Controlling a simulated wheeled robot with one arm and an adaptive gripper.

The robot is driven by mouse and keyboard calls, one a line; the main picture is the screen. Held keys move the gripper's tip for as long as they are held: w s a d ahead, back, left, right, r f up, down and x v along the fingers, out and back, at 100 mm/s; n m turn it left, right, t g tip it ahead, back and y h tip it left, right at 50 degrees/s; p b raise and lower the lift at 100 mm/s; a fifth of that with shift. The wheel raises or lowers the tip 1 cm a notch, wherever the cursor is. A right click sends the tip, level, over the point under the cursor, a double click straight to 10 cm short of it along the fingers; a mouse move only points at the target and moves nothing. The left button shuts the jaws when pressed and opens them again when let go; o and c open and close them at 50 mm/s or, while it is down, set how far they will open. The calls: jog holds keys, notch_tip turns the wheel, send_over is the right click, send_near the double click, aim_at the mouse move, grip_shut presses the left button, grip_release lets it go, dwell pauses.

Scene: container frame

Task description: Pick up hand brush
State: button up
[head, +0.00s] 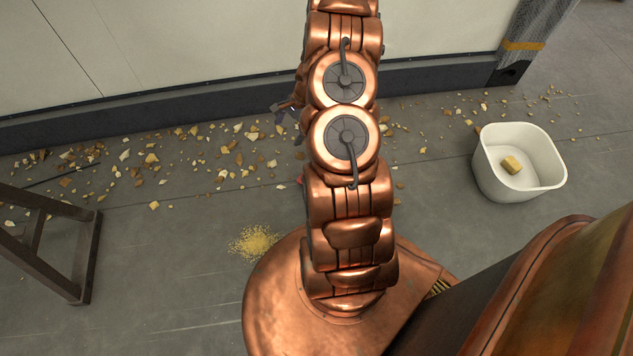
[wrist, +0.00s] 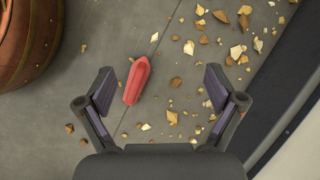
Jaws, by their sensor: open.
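A red, elongated object, which I take for the hand brush (wrist: 136,80), lies on the grey floor in the wrist view. It is slightly tilted, with one end pointed. It lies between my gripper's (wrist: 160,88) fingers in the picture, nearer the left one and not held. The fingers are spread open and empty. The height between them and the brush is hard to tell. In the head view my arm hides most of the brush; only a small red bit shows at the arm's left edge. My gripper is mostly hidden behind the arm there.
Crumbs and chips (head: 150,158) are scattered along the wall. A white bin (head: 548,172) with a yellowish block (head: 511,165) stands at right. A dark wooden frame (head: 85,250) stands at left. A yellow grain pile (head: 253,243) lies near my base. Bare floor lies left of it.

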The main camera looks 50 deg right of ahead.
jog(key=s+d+f+m+b, duration=0.1)
jog(key=s+d+f+b, duration=0.1)
jog(key=f, duration=0.5)
jog(key=s+d+f+m+b, duration=0.2)
jog(key=d+f, duration=0.1)
jog(key=f, duration=0.4)
jog(key=s+d+f+m+b, duration=0.2)
jog(key=d+f, duration=0.1)
jog(key=f, duration=0.4)
jog(key=shift+s+d+f+t+h, duration=0.15)
jog(key=shift+s+d+t+h, duration=0.1)
jog(key=shift+d+t+h, duration=0.05)
jog(key=shift+f, duration=0.3)
jog(key=shift+b+x, duration=0.45)
jog(key=shift+x, duration=0.4)
jog(key=shift+b+x, duration=1.6)
jog(key=shift+x, duration=1.2)
jog(key=shift+s, duration=0.1)
jog(key=c, duration=1.3)
